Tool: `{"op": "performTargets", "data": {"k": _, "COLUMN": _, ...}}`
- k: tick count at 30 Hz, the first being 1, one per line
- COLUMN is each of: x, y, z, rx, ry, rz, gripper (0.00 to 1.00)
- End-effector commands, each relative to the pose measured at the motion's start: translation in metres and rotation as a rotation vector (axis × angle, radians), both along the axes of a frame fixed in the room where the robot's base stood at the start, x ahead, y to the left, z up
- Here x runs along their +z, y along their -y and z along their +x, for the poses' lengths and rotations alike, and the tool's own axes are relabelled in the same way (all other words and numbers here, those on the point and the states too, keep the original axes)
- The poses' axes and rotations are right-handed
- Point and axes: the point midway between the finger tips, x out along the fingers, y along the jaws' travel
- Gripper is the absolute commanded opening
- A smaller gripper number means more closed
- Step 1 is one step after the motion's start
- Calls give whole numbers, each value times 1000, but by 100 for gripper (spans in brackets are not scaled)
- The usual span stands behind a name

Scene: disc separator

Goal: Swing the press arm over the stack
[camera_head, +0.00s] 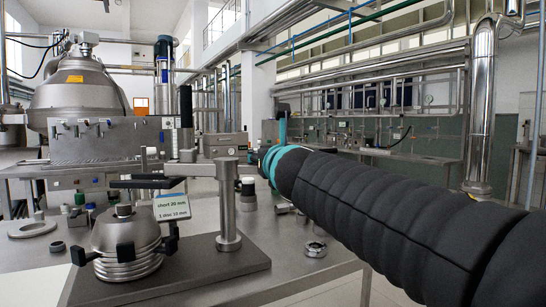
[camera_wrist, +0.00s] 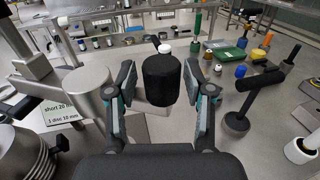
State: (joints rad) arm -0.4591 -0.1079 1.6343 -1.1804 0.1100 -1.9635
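The disc stack (camera_head: 125,240), metal rings under a cone with black clamps, sits on a flat base plate at left. The grey post (camera_head: 228,205) stands right of it. The grey press arm (camera_head: 200,170) runs left from the post top, with an upright black handle (camera_head: 186,108); I cannot tell whether its end is over the stack. My gripper (camera_head: 275,150) is right of the post. In the wrist view my gripper (camera_wrist: 160,78) is open around a black cylinder (camera_wrist: 161,82) with a white top; contact is unclear. The stack's edge (camera_wrist: 25,150) shows lower left.
A label card (camera_head: 172,206) stands between stack and post. A flat metal ring (camera_head: 32,228) and small parts lie at left; a nut (camera_head: 315,248) lies at right. In the wrist view, a black T-shaped tool (camera_wrist: 243,100) and a green tray (camera_wrist: 230,54) are on the right.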

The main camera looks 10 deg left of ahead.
Motion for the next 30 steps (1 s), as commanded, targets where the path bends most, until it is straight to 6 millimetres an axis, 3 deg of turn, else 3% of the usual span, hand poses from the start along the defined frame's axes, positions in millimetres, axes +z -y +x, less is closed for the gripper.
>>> {"op": "performTargets", "data": {"k": 13, "x": 0, "y": 4, "z": -9, "rx": -2, "ry": -1, "rz": 0, "gripper": 59}}
{"op": "performTargets", "data": {"k": 30, "x": 0, "y": 37, "z": -97, "rx": -1, "ry": 1, "rz": 1, "gripper": 59}}
